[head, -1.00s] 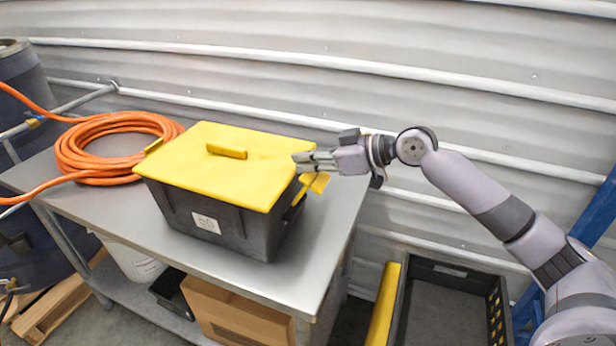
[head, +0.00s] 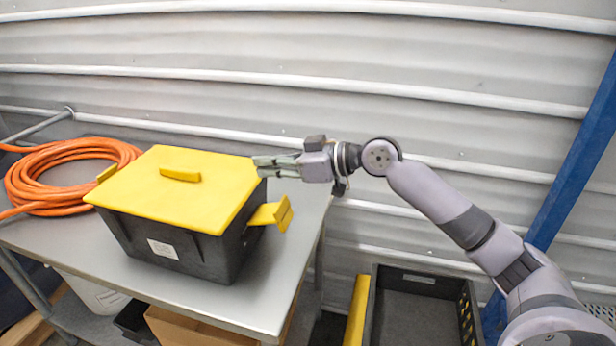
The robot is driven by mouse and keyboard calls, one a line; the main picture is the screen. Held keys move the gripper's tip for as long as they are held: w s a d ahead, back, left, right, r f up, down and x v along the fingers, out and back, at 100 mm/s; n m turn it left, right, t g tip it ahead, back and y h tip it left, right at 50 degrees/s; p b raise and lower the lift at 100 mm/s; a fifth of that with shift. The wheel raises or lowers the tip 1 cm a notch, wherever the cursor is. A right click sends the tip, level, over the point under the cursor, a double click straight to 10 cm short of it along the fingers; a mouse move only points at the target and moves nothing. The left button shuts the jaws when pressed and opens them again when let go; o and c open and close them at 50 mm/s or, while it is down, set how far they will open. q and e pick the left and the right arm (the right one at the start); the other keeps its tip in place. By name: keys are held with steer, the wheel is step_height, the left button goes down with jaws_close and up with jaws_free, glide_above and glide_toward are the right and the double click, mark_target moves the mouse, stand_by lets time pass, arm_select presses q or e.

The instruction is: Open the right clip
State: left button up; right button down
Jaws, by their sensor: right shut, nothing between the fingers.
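A dark grey hopper box (head: 195,246) with a yellow lid (head: 175,193) stands on the metal table. The lid lies flat on the box and has a raised yellow handle (head: 180,174). The right clip (head: 271,214) is yellow and sticks outward from the box's right side, swung away from the wall. The left clip (head: 107,173) shows as a small yellow piece at the lid's left edge. My right gripper (head: 258,167) is shut and empty, at the lid's right far corner, above and behind the right clip. My left gripper is out of view.
An orange hose coil (head: 70,170) lies on the table (head: 270,290) left of the box. A black crate (head: 420,280) and a yellow bar (head: 357,310) are below on the right. A corrugated wall stands behind, with a blue post (head: 575,160) at right.

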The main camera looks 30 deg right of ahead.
steer(key=s+d+f+b, duration=0.3)
steer(key=s+d+b, duration=0.1)
steer(key=s+d, duration=0.1)
steer(key=shift+s, duration=0.7)
steer(key=shift+d+f, duration=0.1)
steer(key=shift+f, duration=0.05)
